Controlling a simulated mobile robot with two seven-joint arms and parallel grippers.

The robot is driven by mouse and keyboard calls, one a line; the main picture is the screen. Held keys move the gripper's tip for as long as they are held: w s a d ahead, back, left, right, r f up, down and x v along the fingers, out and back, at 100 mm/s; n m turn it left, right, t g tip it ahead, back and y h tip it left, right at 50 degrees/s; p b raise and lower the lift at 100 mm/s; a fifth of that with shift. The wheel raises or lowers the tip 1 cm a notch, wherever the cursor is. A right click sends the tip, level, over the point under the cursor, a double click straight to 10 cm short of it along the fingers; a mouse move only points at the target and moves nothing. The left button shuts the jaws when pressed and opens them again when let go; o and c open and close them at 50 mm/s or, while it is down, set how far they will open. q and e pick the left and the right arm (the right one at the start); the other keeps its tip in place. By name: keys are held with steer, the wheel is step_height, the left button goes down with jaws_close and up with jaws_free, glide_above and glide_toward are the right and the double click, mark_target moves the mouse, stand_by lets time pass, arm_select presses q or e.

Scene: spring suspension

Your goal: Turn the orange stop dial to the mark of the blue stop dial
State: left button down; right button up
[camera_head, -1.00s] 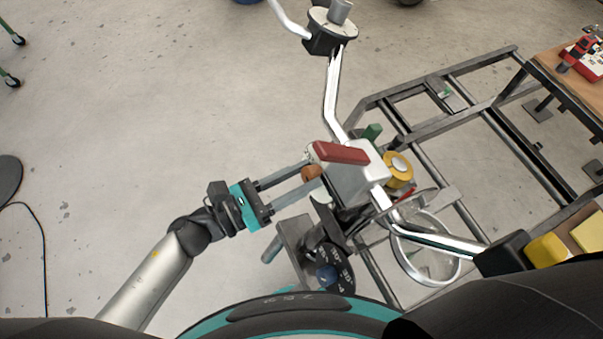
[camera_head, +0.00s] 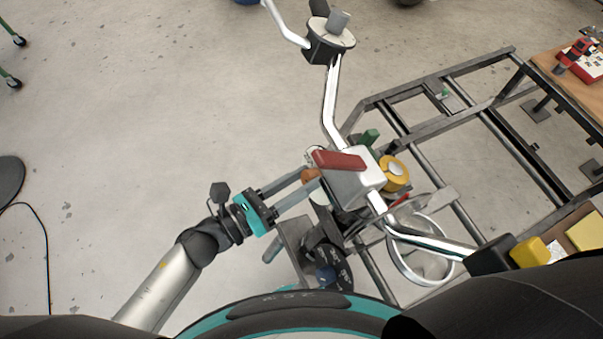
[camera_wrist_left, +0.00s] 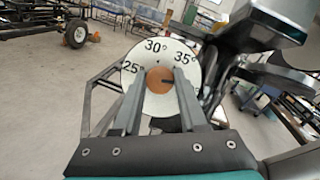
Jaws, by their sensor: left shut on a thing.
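The orange stop dial (camera_head: 310,174) sits on the left side of the machine in the head view, partly hidden by my fingers. In the left wrist view the orange knob (camera_wrist_left: 160,79) stands at the centre of a white scale plate (camera_wrist_left: 150,52) with 25°, 30° and 35° marks. A dark line on the knob points to the right. My left gripper (camera_head: 306,183) is shut on the orange knob, with a finger on each side. My right gripper is not in view.
A red handle (camera_head: 339,160) lies on the grey block just above the dial. A yellow roll (camera_head: 394,172) and bent silver tubes (camera_head: 333,100) are close by. A grey steel frame (camera_head: 440,85) stands to the right.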

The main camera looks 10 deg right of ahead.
arm_select(q)
steer(key=n+p, duration=0.1)
steer(key=n, duration=0.1)
steer(key=n+t+y+p, duration=0.1)
steer(key=n+p, duration=0.1)
steer(key=n+y+p, duration=0.1)
steer(key=n+p, duration=0.1)
steer(key=shift+s+r+n+t, duration=0.1)
steer(key=shift+r+n+t, duration=0.15)
steer(key=shift+n+t, duration=0.05)
steer(key=shift+d+f+n+y+p, duration=0.15)
steer(key=shift+n+y+p, duration=0.85)
steer(key=shift+n+p, duration=0.85)
steer(key=shift+c, duration=2.2)
jaws_free()
steer(key=v, duration=1.5)
steer(key=shift+b, duration=0.4)
